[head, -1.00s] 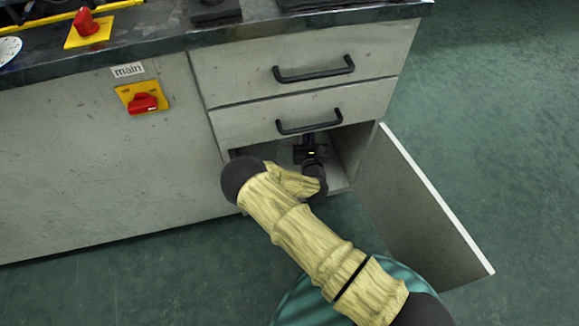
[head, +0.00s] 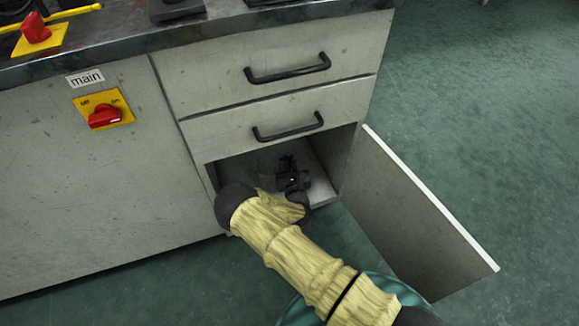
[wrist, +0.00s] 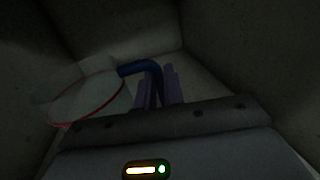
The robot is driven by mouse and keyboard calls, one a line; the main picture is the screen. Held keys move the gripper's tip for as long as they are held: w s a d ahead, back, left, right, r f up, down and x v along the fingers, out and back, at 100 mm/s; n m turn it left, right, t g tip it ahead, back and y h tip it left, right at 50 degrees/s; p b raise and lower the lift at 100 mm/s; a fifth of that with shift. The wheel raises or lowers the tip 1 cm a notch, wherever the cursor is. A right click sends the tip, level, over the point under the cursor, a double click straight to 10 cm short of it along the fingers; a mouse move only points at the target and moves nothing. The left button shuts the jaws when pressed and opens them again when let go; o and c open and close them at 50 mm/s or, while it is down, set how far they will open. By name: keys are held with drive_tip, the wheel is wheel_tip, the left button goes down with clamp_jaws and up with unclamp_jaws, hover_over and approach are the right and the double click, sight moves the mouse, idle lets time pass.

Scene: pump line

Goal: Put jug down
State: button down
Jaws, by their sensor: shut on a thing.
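The jug (wrist: 88,98) shows in the wrist view as a pale, see-through vessel with a red rim and a dark blue handle (wrist: 143,68). My gripper (wrist: 158,88) is shut on the handle, with the jug to the left of the fingers. In the head view my gripper (head: 285,170) is inside the open lower compartment of the cabinet (head: 322,192). The jug is hard to make out there in the shadow. I cannot tell whether its base touches the compartment floor.
The compartment's door (head: 415,215) stands open to the right. Two drawers with black handles, the upper (head: 288,70) and the lower (head: 288,128), are shut above. A red main switch (head: 104,116) is on the cabinet front at left. Green floor is clear at right.

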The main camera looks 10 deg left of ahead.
drive_tip(key=shift+f, duration=0.55)
drive_tip(key=shift+f, duration=0.1)
drive_tip(key=c, duration=1.5)
unclamp_jaws()
